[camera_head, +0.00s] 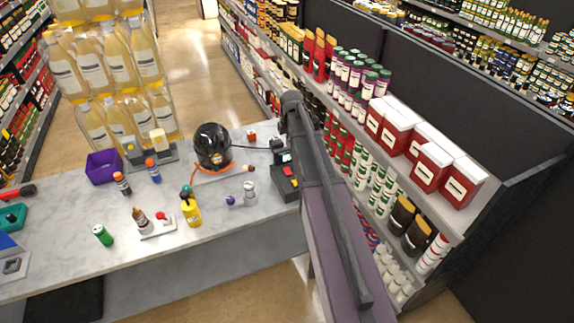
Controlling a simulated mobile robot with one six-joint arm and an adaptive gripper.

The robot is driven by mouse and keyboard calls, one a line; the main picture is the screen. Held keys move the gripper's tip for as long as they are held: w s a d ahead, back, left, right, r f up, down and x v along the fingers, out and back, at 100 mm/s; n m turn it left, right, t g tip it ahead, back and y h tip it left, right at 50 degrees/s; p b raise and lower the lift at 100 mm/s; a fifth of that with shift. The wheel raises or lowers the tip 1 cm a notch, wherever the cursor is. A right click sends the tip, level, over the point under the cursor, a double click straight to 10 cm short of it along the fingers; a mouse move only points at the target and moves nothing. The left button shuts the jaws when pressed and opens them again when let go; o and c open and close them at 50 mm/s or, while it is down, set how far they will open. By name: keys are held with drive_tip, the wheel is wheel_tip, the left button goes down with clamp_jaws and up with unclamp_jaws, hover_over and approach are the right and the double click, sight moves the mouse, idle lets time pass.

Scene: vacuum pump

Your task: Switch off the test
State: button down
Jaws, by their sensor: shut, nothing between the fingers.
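A dark, glossy dome (211,142) stands on a pale base plate near the back middle of the marble counter, with an orange ring or hose at its foot. I take it to be part of the vacuum pump setup. A black box (289,190) with red parts on top sits at the counter's right end. My gripper (279,158) is shut and empty, just above or behind that box; I cannot tell whether it touches it. My arm comes in from the lower right and hides what lies behind it. The state of any switch is too small to tell.
The marble counter (75,255) also holds a purple bin (103,167), a yellow bottle (191,210), a white switch plate with a red knob (160,218) and small bottles. Large clear bottles (118,62) stack behind. A stocked shelf (455,225) stands close on the right.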

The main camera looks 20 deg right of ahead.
sight(287, 169)
drive_tip(key=shift+f, duration=0.1)
idle(0.3)
drive_tip(key=f+b, duration=0.4)
drive_tip(key=w+f+b, duration=0.1)
drive_tip(key=f+b, duration=0.8)
drive_tip(key=b, duration=0.1)
drive_tip(key=shift+w+f, duration=0.35)
idle(0.3)
idle(0.5)
